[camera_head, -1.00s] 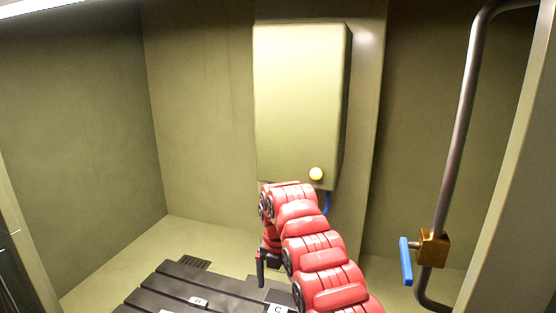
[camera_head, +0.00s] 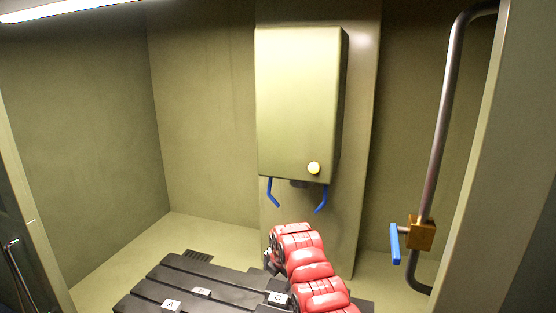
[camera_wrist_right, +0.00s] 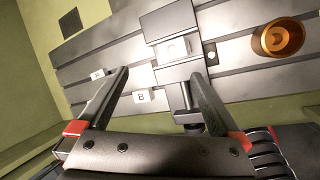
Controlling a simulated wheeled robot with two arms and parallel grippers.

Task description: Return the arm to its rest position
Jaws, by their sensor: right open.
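My right arm (camera_head: 308,268) is red and reaches up from the bottom of the head view, over the black slotted table (camera_head: 180,275). Its gripper is mostly hidden behind the arm there. In the right wrist view my right gripper (camera_wrist_right: 160,78) has its two dark fingers spread wide, with nothing held between them. A grey metal block fixture (camera_wrist_right: 178,45) on the slotted table shows beyond and between the fingers. My left gripper is in neither view.
A pale green box (camera_head: 300,100) with a yellow knob and blue prongs hangs on the back wall. A pipe (camera_head: 440,130) with a blue-handled brass valve (camera_head: 420,233) stands at right. A copper-coloured cup (camera_wrist_right: 278,38) is on the slotted table. Open space lies left of the arm.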

